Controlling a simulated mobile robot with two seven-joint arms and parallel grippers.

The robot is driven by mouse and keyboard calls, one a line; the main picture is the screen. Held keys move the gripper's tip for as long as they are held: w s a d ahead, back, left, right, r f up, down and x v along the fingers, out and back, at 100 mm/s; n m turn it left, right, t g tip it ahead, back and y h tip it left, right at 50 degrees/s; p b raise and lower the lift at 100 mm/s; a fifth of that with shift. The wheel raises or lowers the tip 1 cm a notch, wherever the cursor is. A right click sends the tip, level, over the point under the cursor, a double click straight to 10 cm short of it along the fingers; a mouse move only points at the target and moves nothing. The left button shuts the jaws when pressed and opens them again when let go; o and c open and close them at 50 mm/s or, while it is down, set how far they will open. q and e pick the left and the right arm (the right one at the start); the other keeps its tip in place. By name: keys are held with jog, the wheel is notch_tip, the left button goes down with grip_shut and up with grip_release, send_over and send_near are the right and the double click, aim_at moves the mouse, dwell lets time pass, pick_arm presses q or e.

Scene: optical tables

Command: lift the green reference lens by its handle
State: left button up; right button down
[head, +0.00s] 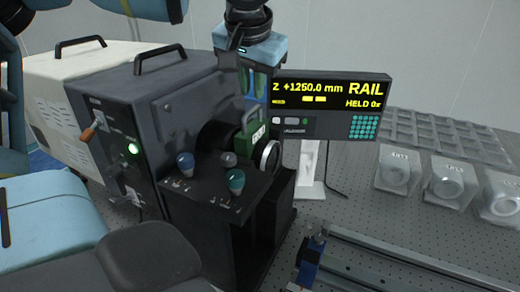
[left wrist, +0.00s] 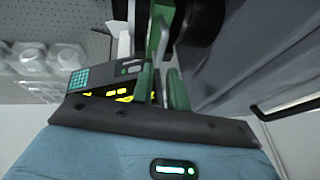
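The green reference lens (head: 252,140) stands at the dark instrument, behind its small knob panel. It has a green body with a pale label, and a round, pale-rimmed glass (head: 270,156) shows at its right. My left gripper (head: 254,92) comes down from above, with its fingers pointing down at the top of the green body. In the left wrist view the two green fingers (left wrist: 163,85) stand apart with a narrow gap. Green of the lens mount (left wrist: 160,28) shows beyond them. I cannot tell whether the handle touches either finger. My right gripper is not in view.
The dark instrument (head: 145,95) with knobs and a green lamp is close on the left. A display (head: 330,100) reading RAIL stands just right of the gripper. A metal rail (head: 390,258) lies at lower right. Clear lens cases (head: 397,175) and a tray (head: 440,135) sit at right.

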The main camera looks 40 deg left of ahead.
aim_at(253, 109)
pick_arm(q)
jog(key=shift+s, duration=0.1)
jog(key=shift+x, duration=3.9)
grip_shut()
jog(key=shift+r, duration=0.15)
